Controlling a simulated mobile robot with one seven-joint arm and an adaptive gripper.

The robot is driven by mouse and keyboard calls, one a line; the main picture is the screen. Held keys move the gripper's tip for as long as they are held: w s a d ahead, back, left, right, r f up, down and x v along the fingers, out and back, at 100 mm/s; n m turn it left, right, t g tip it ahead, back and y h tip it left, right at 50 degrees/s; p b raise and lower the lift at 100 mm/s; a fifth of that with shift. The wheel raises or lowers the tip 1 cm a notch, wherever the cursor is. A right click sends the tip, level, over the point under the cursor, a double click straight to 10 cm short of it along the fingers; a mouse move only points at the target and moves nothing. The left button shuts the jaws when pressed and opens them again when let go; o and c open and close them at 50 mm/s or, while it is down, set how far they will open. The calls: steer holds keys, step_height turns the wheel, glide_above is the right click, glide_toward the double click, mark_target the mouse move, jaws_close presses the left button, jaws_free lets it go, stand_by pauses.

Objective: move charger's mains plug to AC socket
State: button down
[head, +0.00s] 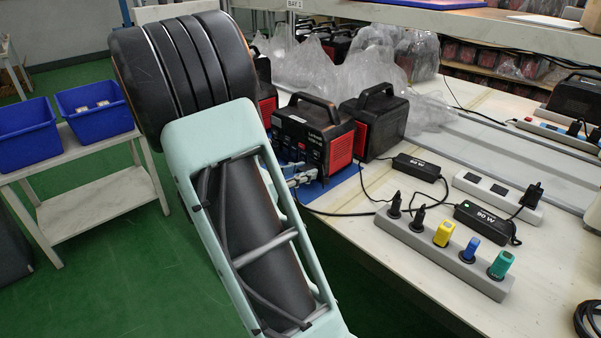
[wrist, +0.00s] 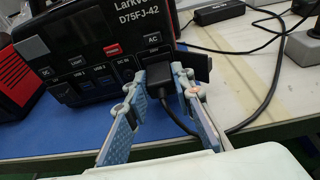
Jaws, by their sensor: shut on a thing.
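The black power station (head: 314,132), with red side panels, stands on a blue mat at the bench's near edge. In the wrist view its front panel (wrist: 92,62) faces me, with labels including AC at the right. My gripper (wrist: 166,84) is shut on a black plug (wrist: 157,82), just below the AC label; it also shows in the head view (head: 300,175), partly behind my arm. The plug is against or very near the panel. Its front end and the socket are hidden, so I cannot tell whether it is inserted. Its cable runs down and right.
Two charger bricks (head: 416,167) (head: 484,222) lie on the bench. A grey power strip (head: 400,230) holds several plugs, and a white strip (head: 480,188) lies behind it. A second power station (head: 378,125) stands close right. Blue bins (head: 95,105) are at left.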

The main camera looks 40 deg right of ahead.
steer(key=shift+d, duration=0.2)
stand_by(0.4)
steer(key=c, duration=1.6)
jaws_free()
steer(key=v, duration=1.2)
steer(key=shift+r, duration=0.1)
